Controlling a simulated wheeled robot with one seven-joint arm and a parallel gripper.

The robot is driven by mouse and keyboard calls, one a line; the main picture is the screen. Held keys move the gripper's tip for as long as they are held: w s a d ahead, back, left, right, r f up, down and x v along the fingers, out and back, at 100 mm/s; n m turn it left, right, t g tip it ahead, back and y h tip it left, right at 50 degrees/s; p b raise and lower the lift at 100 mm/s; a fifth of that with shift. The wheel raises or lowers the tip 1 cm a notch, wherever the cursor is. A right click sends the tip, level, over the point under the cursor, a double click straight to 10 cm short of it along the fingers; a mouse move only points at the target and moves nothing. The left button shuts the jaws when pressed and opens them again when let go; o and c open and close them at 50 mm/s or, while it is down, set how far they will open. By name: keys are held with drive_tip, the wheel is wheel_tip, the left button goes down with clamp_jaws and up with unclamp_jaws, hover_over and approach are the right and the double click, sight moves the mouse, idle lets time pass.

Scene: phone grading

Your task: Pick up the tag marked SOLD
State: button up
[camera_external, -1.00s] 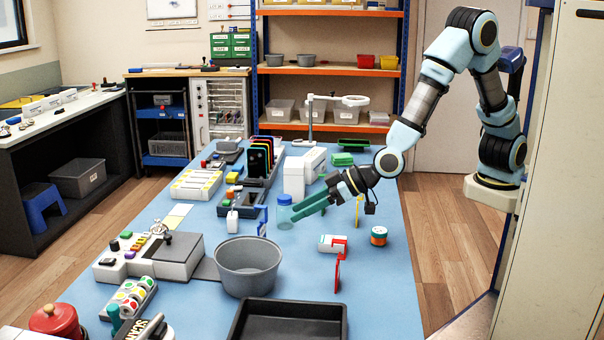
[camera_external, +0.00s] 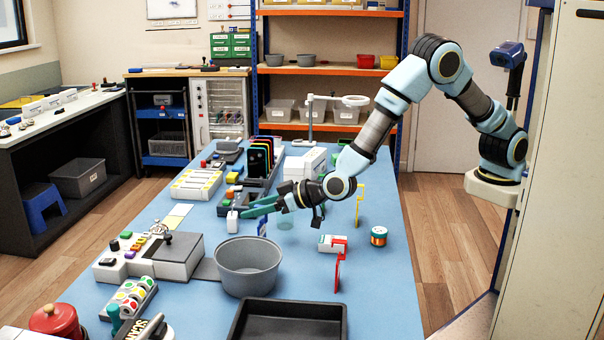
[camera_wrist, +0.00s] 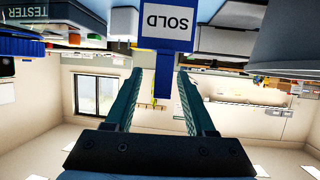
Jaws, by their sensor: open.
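The SOLD tag (camera_wrist: 167,24) is a blue upright piece with a white label, at the top centre of the upside-down wrist view. Its narrow blue stem shows between my fingers. In the external view a blue tag (camera_external: 262,227) stands on the mat just below and in front of my fingers. My gripper (camera_external: 252,208) has long teal fingers and is open and empty. In the wrist view the two fingers (camera_wrist: 157,75) are spread either side of the stem; I cannot tell whether the stem lies between them or beyond their tips.
A grey bowl (camera_external: 247,272) stands in front of the tag. A clear jar (camera_external: 286,224) stands under my wrist. A red tag (camera_external: 338,272) and a yellow tag (camera_external: 359,205) stand to the right. A black tray (camera_external: 262,304) is nearest.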

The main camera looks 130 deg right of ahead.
drive_tip(key=shift+x, duration=0.8)
drive_tip(key=shift+a, duration=0.1)
drive_tip(key=shift+c, duration=0.2)
clamp_jaws()
idle(0.5)
